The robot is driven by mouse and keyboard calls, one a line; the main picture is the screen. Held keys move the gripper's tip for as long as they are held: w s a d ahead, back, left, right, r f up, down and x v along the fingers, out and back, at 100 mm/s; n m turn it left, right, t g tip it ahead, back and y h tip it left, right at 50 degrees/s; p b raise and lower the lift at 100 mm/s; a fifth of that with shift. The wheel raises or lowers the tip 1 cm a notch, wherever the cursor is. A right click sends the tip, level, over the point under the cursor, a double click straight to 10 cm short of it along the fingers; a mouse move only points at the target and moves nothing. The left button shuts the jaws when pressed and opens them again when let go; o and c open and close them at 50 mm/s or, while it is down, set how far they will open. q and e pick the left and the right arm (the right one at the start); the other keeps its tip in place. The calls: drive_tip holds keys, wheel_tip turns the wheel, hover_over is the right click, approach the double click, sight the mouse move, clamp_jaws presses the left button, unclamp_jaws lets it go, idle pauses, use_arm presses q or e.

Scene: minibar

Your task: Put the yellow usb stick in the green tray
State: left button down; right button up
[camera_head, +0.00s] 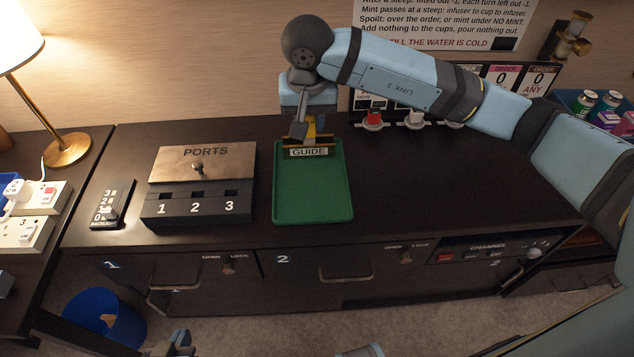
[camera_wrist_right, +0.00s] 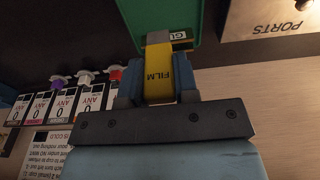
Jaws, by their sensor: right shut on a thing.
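The yellow usb stick (camera_wrist_right: 157,68), marked FILM, is held between the fingers of my right gripper (camera_wrist_right: 158,88) in the right wrist view. In the head view my right gripper (camera_head: 309,128) points down at the back edge of the green tray (camera_head: 313,197), and only a sliver of yellow shows. The tray lies flat on the counter, with a GUIDE label (camera_head: 309,152) at its back end. Its visible floor is empty. The tray also shows in the right wrist view (camera_wrist_right: 155,14), just beyond the stick. My left gripper (camera_head: 180,344) is partly visible at the bottom edge.
A PORTS box (camera_head: 200,165) with numbered slots stands left of the tray. A backlight switch panel (camera_head: 112,205) is further left. Small coloured-topped dispensers (camera_head: 373,119) and order cards stand behind my right arm. The counter right of the tray is clear.

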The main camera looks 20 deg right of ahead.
wheel_tip(320, 180, down, 18)
drive_tip(key=shift+d+f, duration=0.1)
drive_tip(key=shift+f, duration=0.05)
idle(0.3)
drive_tip(key=shift+f+b, duration=0.35)
drive_tip(key=shift+b, duration=0.2)
drive_tip(key=o, duration=0.9)
drive_tip(key=shift+r, duration=0.1)
drive_tip(key=shift+r, duration=0.15)
